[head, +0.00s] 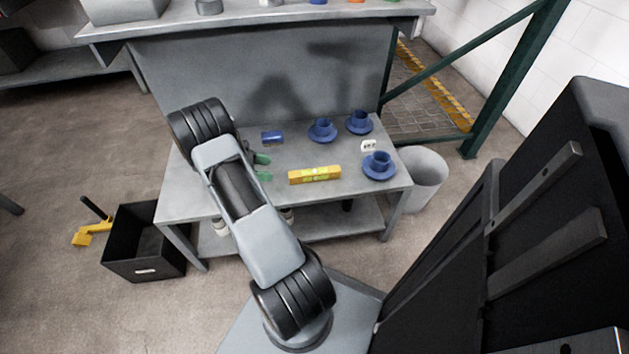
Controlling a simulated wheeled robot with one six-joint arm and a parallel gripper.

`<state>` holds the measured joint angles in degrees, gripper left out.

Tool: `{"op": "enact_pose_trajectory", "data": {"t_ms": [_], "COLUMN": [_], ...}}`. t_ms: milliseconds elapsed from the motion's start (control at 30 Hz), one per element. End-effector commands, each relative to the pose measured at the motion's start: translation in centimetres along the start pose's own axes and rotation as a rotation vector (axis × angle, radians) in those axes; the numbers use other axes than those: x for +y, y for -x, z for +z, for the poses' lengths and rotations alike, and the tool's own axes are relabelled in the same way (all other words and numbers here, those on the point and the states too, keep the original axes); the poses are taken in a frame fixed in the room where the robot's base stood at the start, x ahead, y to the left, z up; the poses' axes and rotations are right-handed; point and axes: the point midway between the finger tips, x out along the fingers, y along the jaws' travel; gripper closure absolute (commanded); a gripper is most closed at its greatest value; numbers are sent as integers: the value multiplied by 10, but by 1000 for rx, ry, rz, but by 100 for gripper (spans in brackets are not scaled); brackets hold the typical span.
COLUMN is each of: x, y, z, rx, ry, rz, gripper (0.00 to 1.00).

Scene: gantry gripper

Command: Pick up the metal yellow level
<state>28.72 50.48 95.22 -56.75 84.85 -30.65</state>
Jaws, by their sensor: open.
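The yellow level (315,175) lies flat on the grey workbench (345,198), near its front edge and right of its middle. It is a short yellow bar with a light greenish patch along its middle, and nothing covers it. My gripper (263,167) shows mostly as two green fingertips beside my arm, to the left of the level. The fingertips are apart with nothing seen between them, and the rest of the gripper is hidden behind my arm. The gripper is clear of the level.
Blue flanged parts (379,165) stand right of and behind the level. A small white block (368,146) lies among them, and a blue block (272,137) lies behind the gripper. A grey bin (425,178) stands right of the bench, a black crate (144,243) left.

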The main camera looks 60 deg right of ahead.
Motion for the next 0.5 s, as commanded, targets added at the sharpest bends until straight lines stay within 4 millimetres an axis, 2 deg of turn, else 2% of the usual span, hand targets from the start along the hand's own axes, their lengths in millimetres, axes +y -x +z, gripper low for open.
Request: {"op": "enact_pose_trajectory", "data": {"t_ms": [33,200,333,500], "x": [0,0,0,0], "y": [-12,-42,-59,-69], "z": [-3,-2,-2,-1], "rx": [-2,-1,0,0], "ry": [1,1,0,0], "rz": [-4,-4,-3,0], "gripper": [36,36,36,36]}}
